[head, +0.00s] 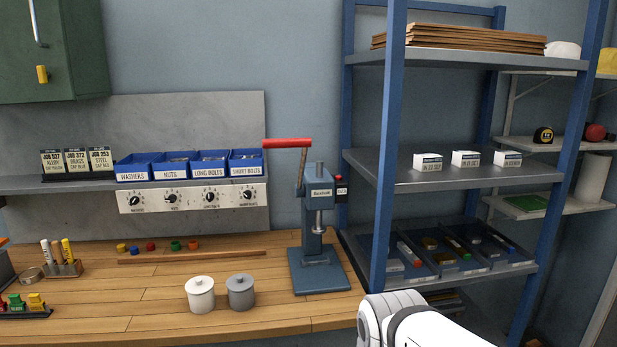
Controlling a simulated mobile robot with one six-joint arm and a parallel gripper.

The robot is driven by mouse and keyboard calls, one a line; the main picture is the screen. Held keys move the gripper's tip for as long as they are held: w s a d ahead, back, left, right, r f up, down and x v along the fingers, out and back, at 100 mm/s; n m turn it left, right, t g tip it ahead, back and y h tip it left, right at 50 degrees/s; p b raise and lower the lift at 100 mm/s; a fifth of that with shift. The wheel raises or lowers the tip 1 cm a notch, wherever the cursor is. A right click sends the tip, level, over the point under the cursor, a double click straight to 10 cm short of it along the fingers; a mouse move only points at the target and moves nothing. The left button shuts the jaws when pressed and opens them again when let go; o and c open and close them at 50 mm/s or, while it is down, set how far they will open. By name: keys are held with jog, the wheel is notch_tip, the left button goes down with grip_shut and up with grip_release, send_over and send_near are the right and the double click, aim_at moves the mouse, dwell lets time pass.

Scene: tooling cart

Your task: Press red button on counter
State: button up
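A row of small, round coloured pieces stands at the back of the wooden counter (150,300). A red one (151,246), which looks like a button, sits between a blue piece (134,251) and a green piece (175,245). An orange-red piece (193,244) is at the right end of the row, and a yellow piece (121,248) at the left end. They are too small to tell their exact form. A white part of my arm shows at the bottom right, in front of the shelf unit. My gripper is out of view.
Two lidded pots, white (201,296) and grey (240,293), stand near the front. A blue press (319,265) with a red lever (287,143) stands at right. A wooden strip (190,257) lies before the row. Marker holder (63,268) at left. Clear wood lies left of the pots.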

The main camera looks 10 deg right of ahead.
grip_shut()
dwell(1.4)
